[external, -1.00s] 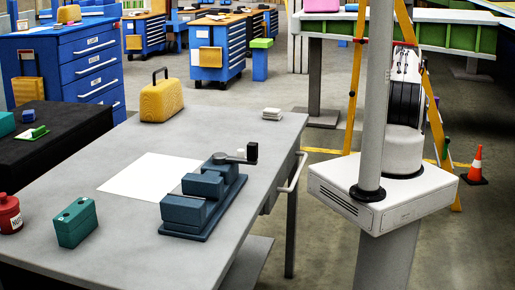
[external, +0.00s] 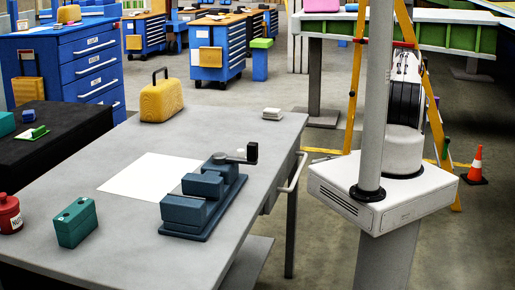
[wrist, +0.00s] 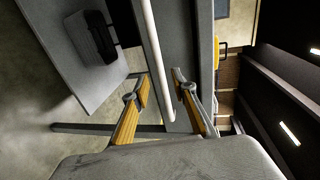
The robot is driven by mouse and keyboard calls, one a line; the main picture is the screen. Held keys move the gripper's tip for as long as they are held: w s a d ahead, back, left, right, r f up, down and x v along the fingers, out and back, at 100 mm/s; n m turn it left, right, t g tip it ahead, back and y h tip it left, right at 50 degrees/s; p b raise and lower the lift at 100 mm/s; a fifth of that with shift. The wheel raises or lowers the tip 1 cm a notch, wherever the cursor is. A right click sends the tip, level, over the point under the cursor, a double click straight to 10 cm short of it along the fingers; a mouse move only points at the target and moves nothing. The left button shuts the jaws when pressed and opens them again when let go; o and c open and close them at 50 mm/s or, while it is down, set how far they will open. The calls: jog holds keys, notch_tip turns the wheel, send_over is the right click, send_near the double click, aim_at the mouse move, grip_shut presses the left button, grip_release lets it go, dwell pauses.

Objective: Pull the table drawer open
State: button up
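The grey table (external: 130,150) has a drawer under its right edge, with a pale bar handle (external: 292,173) on its front. The drawer front looks about flush with the table edge. In the wrist view the handle (wrist: 152,50) runs from the top edge down to the middle. My gripper (wrist: 160,80) is open, with its yellow-padded fingers on either side of the handle. A gap shows between the bar and each finger; whether the bar is deep between the pads I cannot tell. My gripper does not show in the external view.
A blue-grey vise (external: 205,195), a white sheet (external: 150,172), a yellow case (external: 161,101) and a green block (external: 76,222) are on the table. A grey post (external: 376,90) stands near my base. In the wrist view, a dark object (wrist: 90,37) sits on a grey surface.

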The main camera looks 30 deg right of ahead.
aim_at(299, 168)
jog(key=shift+w+a, duration=0.1)
jog(key=shift+x, duration=3.75)
jog(key=shift+f, duration=0.1)
jog(key=shift+c, duration=0.4)
grip_shut()
